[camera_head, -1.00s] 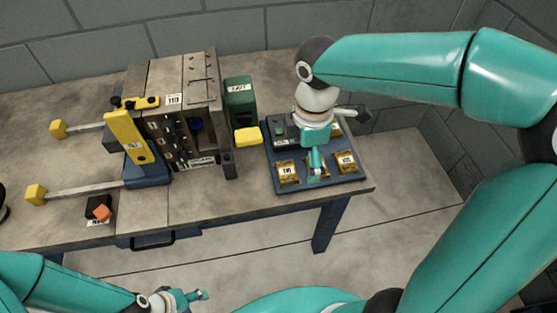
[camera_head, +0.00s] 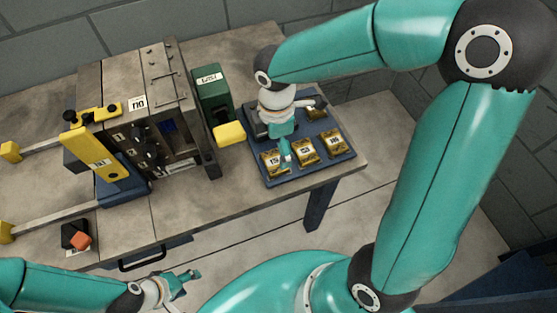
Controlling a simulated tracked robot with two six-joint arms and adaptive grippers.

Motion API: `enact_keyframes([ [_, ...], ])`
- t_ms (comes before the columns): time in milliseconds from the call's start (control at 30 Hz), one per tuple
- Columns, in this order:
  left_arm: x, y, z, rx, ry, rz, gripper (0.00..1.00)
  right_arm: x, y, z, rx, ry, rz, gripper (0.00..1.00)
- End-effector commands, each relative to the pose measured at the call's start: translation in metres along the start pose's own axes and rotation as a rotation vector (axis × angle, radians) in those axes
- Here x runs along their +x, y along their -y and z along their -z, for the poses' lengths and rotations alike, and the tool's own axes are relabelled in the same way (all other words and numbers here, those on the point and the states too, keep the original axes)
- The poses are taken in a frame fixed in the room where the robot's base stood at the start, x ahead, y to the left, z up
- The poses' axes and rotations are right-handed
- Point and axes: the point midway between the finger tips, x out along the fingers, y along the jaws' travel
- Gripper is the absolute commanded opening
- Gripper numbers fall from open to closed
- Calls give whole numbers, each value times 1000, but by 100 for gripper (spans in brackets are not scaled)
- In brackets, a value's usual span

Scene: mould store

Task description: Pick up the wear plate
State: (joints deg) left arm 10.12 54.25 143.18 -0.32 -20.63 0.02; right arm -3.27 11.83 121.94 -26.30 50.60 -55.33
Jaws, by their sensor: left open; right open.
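Several brass-coloured plates with small white labels lie on a blue tray (camera_head: 337,161) at the table's right end. In the front row are a left plate (camera_head: 271,166), a middle plate (camera_head: 305,152) and a right plate (camera_head: 334,142); another plate (camera_head: 315,114) lies behind. The labels are too small to read surely, so I cannot tell which is the wear plate. My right gripper (camera_head: 286,158) is open and points down over the tray, between the left and middle plates; contact cannot be told. My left gripper (camera_head: 189,282) is open and empty, low in front of the table.
A grey mould block (camera_head: 165,105) with a yellow-and-blue clamp (camera_head: 95,155) stands left of the tray. A green box (camera_head: 211,93) and a yellow block (camera_head: 229,134) stand between them. A dark box with an orange part (camera_head: 79,239) sits at the front left.

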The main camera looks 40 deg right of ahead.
Motion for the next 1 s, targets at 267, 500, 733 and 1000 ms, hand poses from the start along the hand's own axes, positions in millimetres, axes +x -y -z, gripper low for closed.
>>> enact_keyframes([
  [267, 3, 1, 0, 0, 0, 0, 55, 23, -1, 2, -4, 0, 1, 100],
  [500, 6, 2, 0, 0, 0, 0, 55, 53, -4, 4, -5, 0, 3, 100],
  [733, 9, 3, 0, 0, 0, 0, 55, 72, -5, 4, -5, 0, 0, 100],
  [1000, 9, 3, 0, 0, 0, 0, 55, 72, -5, 4, -6, -1, -1, 88],
])
